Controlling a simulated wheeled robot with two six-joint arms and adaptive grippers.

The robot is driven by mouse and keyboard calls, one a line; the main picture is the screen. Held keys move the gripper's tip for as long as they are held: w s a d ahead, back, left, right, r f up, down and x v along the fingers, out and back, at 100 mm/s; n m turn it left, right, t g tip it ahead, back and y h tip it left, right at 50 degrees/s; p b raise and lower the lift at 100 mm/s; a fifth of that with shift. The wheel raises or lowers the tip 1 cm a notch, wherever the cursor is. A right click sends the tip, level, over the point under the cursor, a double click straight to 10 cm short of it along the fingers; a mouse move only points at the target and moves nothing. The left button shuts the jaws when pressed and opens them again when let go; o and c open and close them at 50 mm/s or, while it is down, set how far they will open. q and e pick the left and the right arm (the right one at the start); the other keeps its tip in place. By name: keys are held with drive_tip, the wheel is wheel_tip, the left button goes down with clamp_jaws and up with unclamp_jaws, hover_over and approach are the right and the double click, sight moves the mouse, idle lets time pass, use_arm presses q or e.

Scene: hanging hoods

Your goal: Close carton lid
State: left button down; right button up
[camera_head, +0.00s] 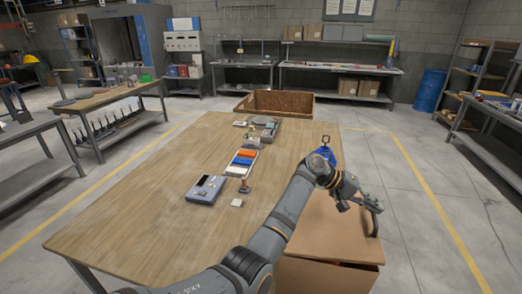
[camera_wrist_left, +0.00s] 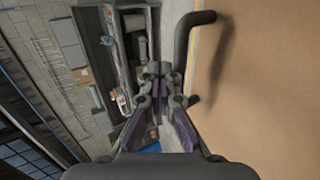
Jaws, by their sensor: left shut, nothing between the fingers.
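The brown carton (camera_head: 315,280) stands at the right end of the wooden table, partly behind my left arm. The lid also fills the right of the left wrist view (camera_wrist_left: 265,70). A dark curved handle (camera_wrist_left: 190,45) stands at the lid's edge in the wrist view. My left gripper (camera_head: 372,203) is above the lid near its right edge. Its fingers (camera_wrist_left: 163,85) are shut and empty, beside the handle. My right gripper is not in view.
On the wooden table (camera_head: 130,200) are a grey device (camera_head: 205,189), a tray of coloured parts (camera_head: 242,162) and small items. A blue object (camera_head: 334,158) is behind my left wrist. An open brown crate (camera_head: 275,103) is beyond. Floor to the right is clear.

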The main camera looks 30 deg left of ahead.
sight(374, 213)
use_arm(q)
drive_tip(key=shift+w+d+f+b, duration=0.1)
drive_tip(key=shift+d+f+b, duration=0.05)
drive_tip(key=shift+f, duration=0.5)
drive_tip(key=shift+d+f+b, duration=0.15)
drive_tip(key=shift+f, duration=0.45)
drive_tip(key=shift+d+f, duration=0.15)
drive_tip(key=shift+f, duration=0.1)
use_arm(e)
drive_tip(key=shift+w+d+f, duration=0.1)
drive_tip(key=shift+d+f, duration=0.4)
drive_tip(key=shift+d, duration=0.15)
